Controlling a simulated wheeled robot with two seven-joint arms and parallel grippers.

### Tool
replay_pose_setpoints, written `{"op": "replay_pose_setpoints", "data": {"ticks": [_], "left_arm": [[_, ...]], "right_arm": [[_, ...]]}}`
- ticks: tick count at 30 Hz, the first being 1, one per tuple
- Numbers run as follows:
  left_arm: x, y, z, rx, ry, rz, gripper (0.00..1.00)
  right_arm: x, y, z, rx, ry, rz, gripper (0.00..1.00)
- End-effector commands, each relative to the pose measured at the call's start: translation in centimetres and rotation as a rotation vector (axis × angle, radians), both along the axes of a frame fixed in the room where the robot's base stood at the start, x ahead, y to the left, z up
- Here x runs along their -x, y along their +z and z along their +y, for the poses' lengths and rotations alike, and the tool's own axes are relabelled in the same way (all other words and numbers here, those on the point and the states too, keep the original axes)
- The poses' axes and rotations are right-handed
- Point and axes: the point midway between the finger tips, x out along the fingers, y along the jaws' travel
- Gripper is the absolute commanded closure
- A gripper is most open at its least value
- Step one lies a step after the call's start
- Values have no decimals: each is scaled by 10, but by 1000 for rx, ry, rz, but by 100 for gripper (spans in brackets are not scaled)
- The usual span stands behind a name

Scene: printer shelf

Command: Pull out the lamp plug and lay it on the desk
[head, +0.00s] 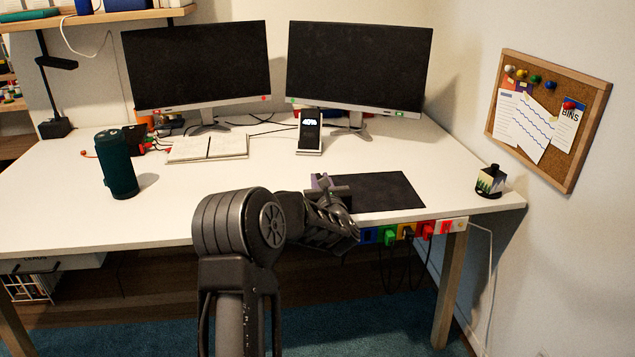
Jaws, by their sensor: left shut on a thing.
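My left gripper (338,188) is over the front part of the desk (440,175), at the left edge of a dark mat (385,190). It is shut on a small purplish thing (319,181), mostly hidden by the fingers; I cannot tell for sure that it is the lamp plug, or whether it touches the desk. A power strip (460,225) runs along the desk's front edge, with coloured sockets and several plugs; my arm hides its left end. A black lamp (55,95) stands at the desk's back left. My right gripper is not in view.
Two monitors (197,65) (360,65) stand at the back. A dark green cylinder (116,165), an open notebook (208,148), a phone on a stand (310,130) and a small dark holder (490,181) are on the desk. The front left desk top is clear. Cables hang under the strip.

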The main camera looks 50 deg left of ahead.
Motion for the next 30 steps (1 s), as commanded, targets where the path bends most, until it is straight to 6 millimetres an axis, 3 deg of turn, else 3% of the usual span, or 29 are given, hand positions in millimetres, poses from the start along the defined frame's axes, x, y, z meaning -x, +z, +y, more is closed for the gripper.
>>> {"op": "replay_pose_setpoints", "data": {"ticks": [8, 30], "left_arm": [[0, -6, 0, 1, 2, 1, 100], [1, -60, 1, 0, 2, 0, 100]], "right_arm": [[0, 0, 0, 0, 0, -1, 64], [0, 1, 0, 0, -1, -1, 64]]}}
